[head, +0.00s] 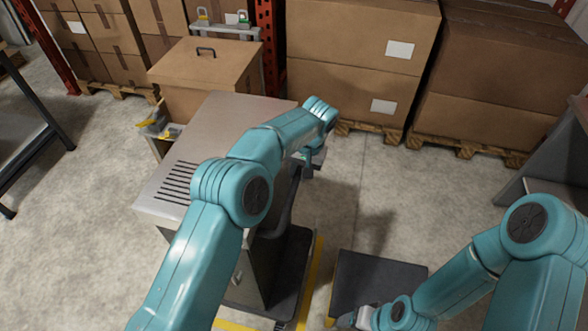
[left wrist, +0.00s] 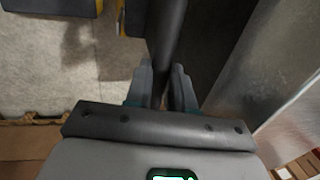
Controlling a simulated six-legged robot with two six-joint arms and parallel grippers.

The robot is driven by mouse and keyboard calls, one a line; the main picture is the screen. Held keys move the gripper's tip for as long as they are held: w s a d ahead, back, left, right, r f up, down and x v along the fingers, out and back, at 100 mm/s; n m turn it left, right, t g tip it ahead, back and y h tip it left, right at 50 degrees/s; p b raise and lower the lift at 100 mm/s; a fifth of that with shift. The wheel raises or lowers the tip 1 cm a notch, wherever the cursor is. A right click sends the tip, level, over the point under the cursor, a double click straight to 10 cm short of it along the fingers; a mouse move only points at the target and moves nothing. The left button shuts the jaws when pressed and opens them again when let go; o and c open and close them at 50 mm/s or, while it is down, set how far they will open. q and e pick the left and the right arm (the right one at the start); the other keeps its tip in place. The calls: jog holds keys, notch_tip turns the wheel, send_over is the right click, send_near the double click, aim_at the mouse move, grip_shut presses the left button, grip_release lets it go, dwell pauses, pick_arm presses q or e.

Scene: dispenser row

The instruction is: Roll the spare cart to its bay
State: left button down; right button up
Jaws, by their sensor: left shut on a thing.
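A grey metal cabinet-like cart (head: 235,112) with a slotted top and a dark base (head: 291,275) stands left of centre in the head view. A dark handle bar (head: 283,212) runs along its right side. My left arm reaches over the top, and my left gripper (head: 309,163) is at the far right side of the cart. In the left wrist view, the left gripper (left wrist: 162,82) is shut on the dark handle bar (left wrist: 168,35). My right gripper (head: 358,317) is low at the bottom edge, partly hidden; its jaws cannot be made out.
Yellow floor lines (head: 312,280) run beside the cart's base. A dark low platform (head: 376,283) lies to its right, close to my right gripper. Boxes on pallets (head: 350,65) line the back. A brown box with a handle (head: 205,70) stands behind the cart. Concrete floor is open at centre right.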

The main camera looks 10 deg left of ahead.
pick_arm(q)
jog(key=shift+s+d, duration=0.1)
jog(key=shift+d, duration=0.3)
jog(key=c, duration=1.3)
grip_release()
jog(key=shift+a, duration=0.1)
jog(key=o, duration=0.3)
jog(key=shift+o, duration=0.2)
jog(key=shift+a+r, duration=0.1)
jog(key=shift+r, duration=0.1)
jog(key=d+r+p, duration=0.3)
jog(key=r+p, duration=0.2)
jog(key=r, duration=1)
jog(key=shift+d+r, duration=0.3)
